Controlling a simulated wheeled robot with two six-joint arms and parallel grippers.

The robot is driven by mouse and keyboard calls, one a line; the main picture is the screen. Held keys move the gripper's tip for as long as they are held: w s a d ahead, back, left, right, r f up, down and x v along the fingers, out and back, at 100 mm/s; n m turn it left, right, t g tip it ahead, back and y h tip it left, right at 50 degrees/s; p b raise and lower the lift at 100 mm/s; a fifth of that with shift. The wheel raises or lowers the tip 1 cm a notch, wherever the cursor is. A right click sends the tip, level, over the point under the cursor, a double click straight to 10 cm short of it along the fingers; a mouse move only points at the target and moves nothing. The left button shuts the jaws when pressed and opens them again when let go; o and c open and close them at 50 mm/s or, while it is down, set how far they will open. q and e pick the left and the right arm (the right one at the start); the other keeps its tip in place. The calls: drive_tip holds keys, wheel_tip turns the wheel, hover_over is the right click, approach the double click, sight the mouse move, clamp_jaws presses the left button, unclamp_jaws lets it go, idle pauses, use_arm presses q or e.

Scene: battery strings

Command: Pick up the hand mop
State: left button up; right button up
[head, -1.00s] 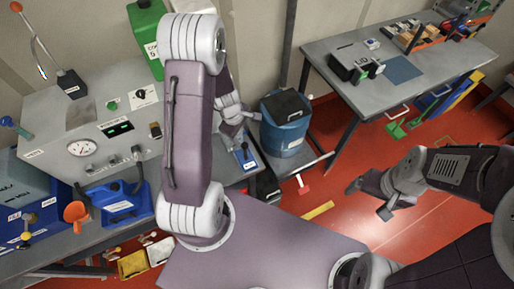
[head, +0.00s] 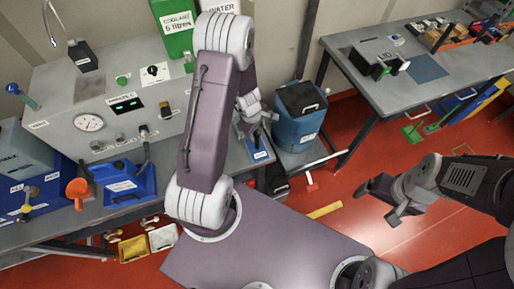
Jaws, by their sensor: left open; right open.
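I cannot make out a hand mop for certain in the head view. My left gripper (head: 259,128) is open above the right end of the grey bench, close to a small blue item with a white label (head: 259,150). The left arm hides part of the bench behind it. My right gripper (head: 383,202) is open and empty over the red floor, well away from any bench.
A grey test panel (head: 70,95) and blue jerrycan (head: 125,183) stand on the left bench. A blue drum (head: 297,130) stands beyond its right end. A grey table (head: 390,88) is at the back right. Green items (head: 413,131) lie on the floor.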

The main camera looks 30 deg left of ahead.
use_arm(q)
drive_tip(key=shift+r, duration=0.1)
clamp_jaws()
idle(1.2)
